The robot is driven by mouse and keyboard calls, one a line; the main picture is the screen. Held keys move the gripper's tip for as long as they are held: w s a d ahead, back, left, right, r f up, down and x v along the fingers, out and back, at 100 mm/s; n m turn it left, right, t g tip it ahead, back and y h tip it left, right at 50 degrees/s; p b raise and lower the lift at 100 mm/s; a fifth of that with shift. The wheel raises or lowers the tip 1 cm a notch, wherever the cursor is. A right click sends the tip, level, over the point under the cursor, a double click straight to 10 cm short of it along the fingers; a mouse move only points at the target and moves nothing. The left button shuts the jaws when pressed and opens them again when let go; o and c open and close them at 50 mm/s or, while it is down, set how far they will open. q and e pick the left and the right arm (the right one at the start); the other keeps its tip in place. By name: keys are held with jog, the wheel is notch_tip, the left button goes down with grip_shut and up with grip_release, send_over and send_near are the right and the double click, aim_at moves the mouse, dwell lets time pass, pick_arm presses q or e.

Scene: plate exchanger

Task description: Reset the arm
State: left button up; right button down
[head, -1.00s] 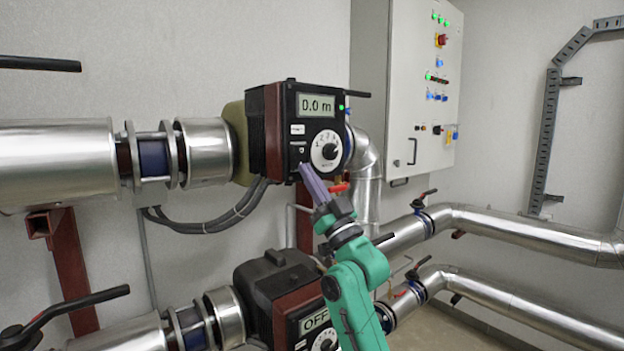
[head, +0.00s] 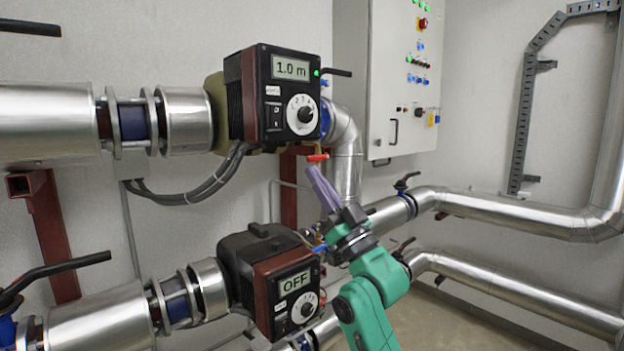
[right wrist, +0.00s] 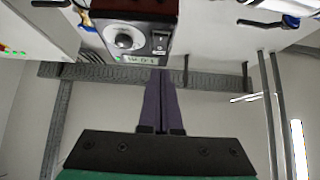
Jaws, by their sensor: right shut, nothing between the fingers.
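My right gripper (head: 322,188) is shut with nothing between its purple fingers. In the head view it is below and to the right of the upper pump unit (head: 284,100), apart from it in the picture. The upper unit's display reads 1.0 m and a green light shows beside it. The lower pump unit (head: 270,272) reads OFF and sits below and to the left of the gripper. In the right wrist view the closed fingers (right wrist: 161,105) point toward the upper unit (right wrist: 135,38), which appears upside down. My left gripper is not in view.
A control cabinet (head: 398,75) hangs on the back wall. Steel pipes (head: 520,215) run to the right of my right arm. A red valve handle (head: 317,158) is close above the fingertips. Black lever handles (head: 60,268) stick out at the left. Bare wall lies between cabinet and right-hand pipes.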

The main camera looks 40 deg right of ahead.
jog(key=shift+w+f, duration=0.1)
jog(key=shift+w, duration=0.25)
